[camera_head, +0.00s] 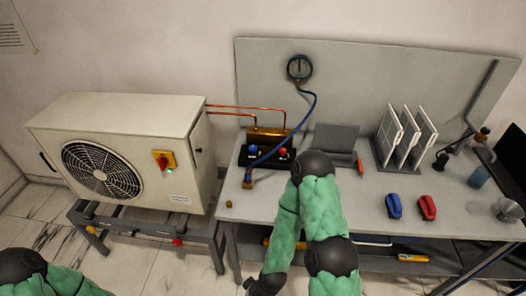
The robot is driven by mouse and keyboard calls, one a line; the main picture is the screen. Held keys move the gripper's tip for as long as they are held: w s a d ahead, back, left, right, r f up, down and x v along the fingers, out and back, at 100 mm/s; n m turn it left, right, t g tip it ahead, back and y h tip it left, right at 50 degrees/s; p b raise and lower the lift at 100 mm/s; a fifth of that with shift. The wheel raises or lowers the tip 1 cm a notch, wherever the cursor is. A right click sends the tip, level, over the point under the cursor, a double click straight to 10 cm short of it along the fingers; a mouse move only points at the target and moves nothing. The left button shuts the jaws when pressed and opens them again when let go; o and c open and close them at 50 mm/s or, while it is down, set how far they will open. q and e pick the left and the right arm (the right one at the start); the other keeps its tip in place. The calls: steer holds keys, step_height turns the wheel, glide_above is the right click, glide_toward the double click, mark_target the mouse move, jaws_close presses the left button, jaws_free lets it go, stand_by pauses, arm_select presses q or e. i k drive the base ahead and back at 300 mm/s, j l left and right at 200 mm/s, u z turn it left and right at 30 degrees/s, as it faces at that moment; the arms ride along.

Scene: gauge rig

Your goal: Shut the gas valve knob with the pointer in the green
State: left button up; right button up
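A round gauge (300,68) with a dark rim is on the upright back panel. Its pointer looks roughly upright, but it is too small to tell any green zone. A brass block (268,135) stands on the bench with a blue knob (253,150) and a red knob (283,152) in front of it. I cannot tell which knob is the gas valve. Only part of my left arm shows at the lower left, with no gripper visible.
A blue hose (312,108) runs from the gauge to the bench. Copper pipes (240,108) join the brass block to a fan unit (125,150). White filters (405,140), a blue tool (394,206) and a red tool (427,208) are to the right. The bench middle is fairly clear.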

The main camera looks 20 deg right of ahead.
mark_target(252, 149)
steer(key=i+j, duration=0.25)
steer(key=i, duration=0.25)
steer(key=i+j, duration=0.3)
steer(key=i, duration=0.2)
